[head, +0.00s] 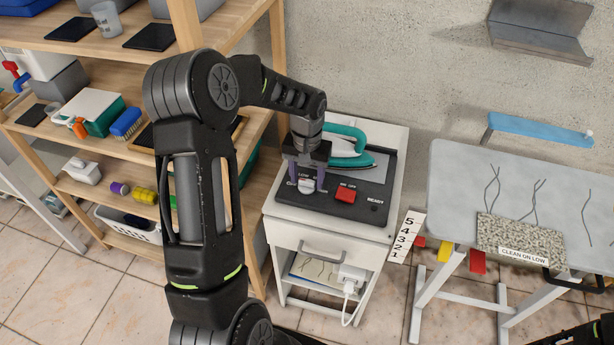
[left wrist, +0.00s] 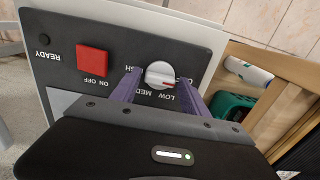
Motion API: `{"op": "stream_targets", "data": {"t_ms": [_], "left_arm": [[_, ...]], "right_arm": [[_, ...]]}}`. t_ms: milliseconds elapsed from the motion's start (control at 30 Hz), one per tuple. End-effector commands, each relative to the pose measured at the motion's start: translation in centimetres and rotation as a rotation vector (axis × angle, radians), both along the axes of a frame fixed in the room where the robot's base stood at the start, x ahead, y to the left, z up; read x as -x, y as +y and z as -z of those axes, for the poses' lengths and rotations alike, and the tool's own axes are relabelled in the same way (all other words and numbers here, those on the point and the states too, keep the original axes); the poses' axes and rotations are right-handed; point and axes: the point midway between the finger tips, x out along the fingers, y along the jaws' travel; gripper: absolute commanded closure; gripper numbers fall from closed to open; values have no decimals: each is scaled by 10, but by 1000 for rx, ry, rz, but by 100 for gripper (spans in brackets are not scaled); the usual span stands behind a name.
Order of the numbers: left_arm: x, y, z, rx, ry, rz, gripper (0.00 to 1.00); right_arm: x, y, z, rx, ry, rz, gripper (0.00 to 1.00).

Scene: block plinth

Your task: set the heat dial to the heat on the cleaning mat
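The heat dial (left wrist: 160,75) is a round white knob on the black panel of the iron station (head: 372,205). In the left wrist view its red mark sits near the LOW label, on the side towards a partly hidden label beginning with C; the exact setting is hard to tell. My left gripper (head: 306,182) is over the panel. Its purple fingers (left wrist: 160,82) stand on either side of the dial with small gaps, open. The speckled cleaning mat (head: 520,238) lies on the ironing board and reads "CLEAN ON LOW". My right gripper is not in view.
A red ON/OFF switch (head: 345,196) sits beside the dial. A teal iron (head: 347,145) rests behind it. The white cabinet (head: 285,232) stands between a wooden shelf (head: 262,125) and the grey ironing board (head: 455,170). A plugged white cord hangs at the cabinet's lower shelf.

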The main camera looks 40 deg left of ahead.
Motion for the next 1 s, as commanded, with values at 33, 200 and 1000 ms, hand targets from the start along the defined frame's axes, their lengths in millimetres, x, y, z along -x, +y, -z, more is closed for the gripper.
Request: {"op": "stream_targets", "data": {"t_ms": [33,200,1000], "left_arm": [[0,0,0,0,0,0,52],[0,0,0,0,0,0,66],[0,0,0,0,-1,50,99]], "right_arm": [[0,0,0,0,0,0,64],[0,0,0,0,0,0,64],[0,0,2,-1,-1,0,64]]}}
